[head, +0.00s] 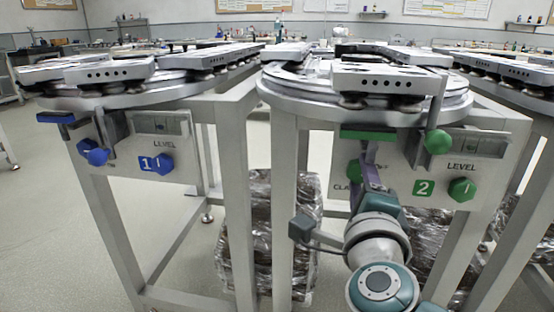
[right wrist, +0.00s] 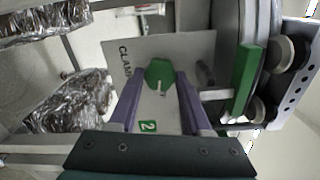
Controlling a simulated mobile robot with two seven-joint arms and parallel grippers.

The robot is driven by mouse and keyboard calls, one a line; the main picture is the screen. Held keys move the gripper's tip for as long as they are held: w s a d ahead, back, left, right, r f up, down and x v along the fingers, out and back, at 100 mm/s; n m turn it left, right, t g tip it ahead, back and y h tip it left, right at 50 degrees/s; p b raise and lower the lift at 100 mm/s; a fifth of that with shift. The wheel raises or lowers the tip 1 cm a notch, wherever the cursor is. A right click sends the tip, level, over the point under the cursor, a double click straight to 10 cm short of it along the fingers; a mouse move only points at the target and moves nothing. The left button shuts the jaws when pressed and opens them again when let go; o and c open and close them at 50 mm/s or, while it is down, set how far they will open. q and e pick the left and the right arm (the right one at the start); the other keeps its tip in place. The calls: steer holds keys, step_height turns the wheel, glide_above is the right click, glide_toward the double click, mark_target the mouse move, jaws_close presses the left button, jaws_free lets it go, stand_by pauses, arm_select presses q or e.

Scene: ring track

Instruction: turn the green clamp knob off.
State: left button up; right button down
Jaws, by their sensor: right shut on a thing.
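The green clamp knob (head: 354,171) is on the front panel of station 2 in the head view, partly hidden behind my gripper. In the right wrist view the knob (right wrist: 159,71) shows as a green faceted disc with a pale mark, beside the word CLAMP. My right gripper (head: 368,176) comes up from below to the panel. Its two purple fingers in the right wrist view (right wrist: 161,92) are shut on the knob, one on each side. My left gripper is not in view.
A green LEVEL knob (head: 462,190) is to the right on the same panel. A green ball knob (head: 438,142) hangs on a lever above it, and a green bar (head: 368,133) is above the clamp knob. Station 1 with blue knobs (head: 160,162) is at left. Wrapped bundles (head: 262,225) stand below.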

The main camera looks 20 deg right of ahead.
steer(key=shift+n+p, duration=0.4)
steer(key=shift+n, duration=0.6)
steer(key=shift+c, duration=1.7)
jaws_free()
steer(key=shift+s, duration=0.1)
steer(key=shift+s+a, duration=0.25)
steer(key=shift+s, duration=0.05)
steer(key=p+v, duration=0.2)
steer(key=v, duration=0.7)
